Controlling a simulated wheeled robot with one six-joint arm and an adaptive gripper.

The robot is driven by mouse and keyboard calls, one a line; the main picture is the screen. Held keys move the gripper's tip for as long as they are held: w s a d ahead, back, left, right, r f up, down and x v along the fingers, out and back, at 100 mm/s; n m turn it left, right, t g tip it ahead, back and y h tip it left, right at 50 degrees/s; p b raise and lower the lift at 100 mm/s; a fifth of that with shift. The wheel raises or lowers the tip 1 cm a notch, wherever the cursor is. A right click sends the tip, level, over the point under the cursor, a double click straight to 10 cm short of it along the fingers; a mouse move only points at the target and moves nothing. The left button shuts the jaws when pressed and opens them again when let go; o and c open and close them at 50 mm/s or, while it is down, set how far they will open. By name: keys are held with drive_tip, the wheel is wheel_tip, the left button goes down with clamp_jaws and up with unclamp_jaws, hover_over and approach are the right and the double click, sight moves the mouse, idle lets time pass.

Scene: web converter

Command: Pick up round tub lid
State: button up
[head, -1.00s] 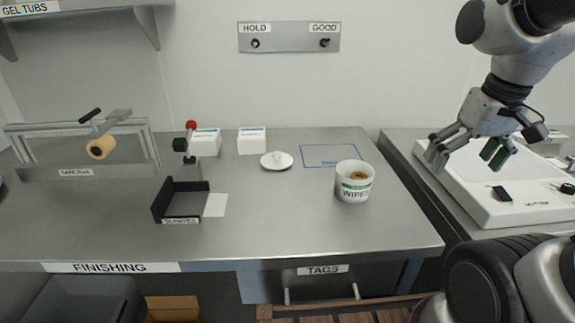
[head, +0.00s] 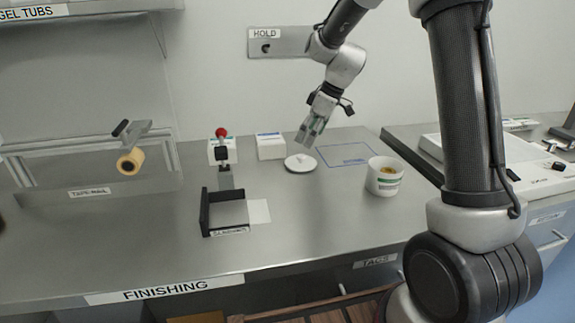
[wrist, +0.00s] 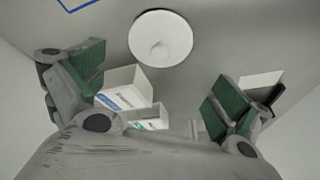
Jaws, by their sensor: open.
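The round tub lid (head: 300,163) is a white disc with a small raised knob, lying flat on the steel bench. In the wrist view the lid (wrist: 160,38) shows whole, beyond the fingertips and roughly centred between them. The white tub (head: 384,176) with a green band stands open to the right of the lid.
A red-knobbed device (head: 222,150) and black sleeve holder (head: 224,212) are to the left. A blue outlined rectangle (head: 345,155) lies empty at right.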

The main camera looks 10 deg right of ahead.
sight(301, 156)
drive_tip(key=shift+w+a+n, duration=0.15)
drive_tip(key=shift+w+n, duration=0.05)
drive_tip(key=shift+n, duration=1)
drive_tip(key=x, duration=0.7)
drive_tip(key=shift+s+d+f, duration=0.25)
drive_tip(key=shift+f, duration=0.25)
drive_tip(key=c, duration=0.7)
